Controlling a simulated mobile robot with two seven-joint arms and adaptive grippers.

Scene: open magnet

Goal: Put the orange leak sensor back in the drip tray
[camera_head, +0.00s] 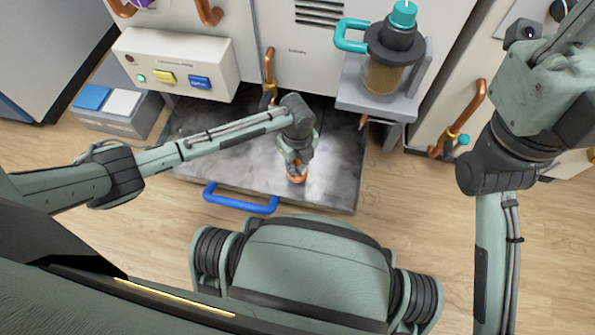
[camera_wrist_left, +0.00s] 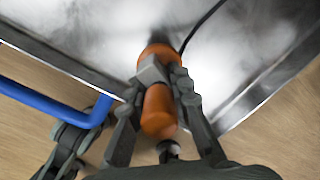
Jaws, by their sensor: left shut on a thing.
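The orange leak sensor (camera_head: 297,179) is over the front part of the drip tray, near its front edge. My left gripper (camera_head: 297,167) points down and is shut on it. In the left wrist view the sensor (camera_wrist_left: 159,112) is between the fingers of the gripper (camera_wrist_left: 166,78), with a black cable running from its far end. The drip tray (camera_head: 225,160) is a grey, shiny metal tray with a blue handle (camera_head: 240,200) in front. I cannot tell whether the sensor touches the tray floor. My right gripper is out of view.
A grey stand at the tray's right holds a canister (camera_head: 383,75) with a teal handle. A button box (camera_head: 175,65) is at the back left, above a grey bin (camera_head: 120,115) with blue and white items. Copper pipes (camera_head: 268,70) run along the cabinets. The wooden floor is clear in front.

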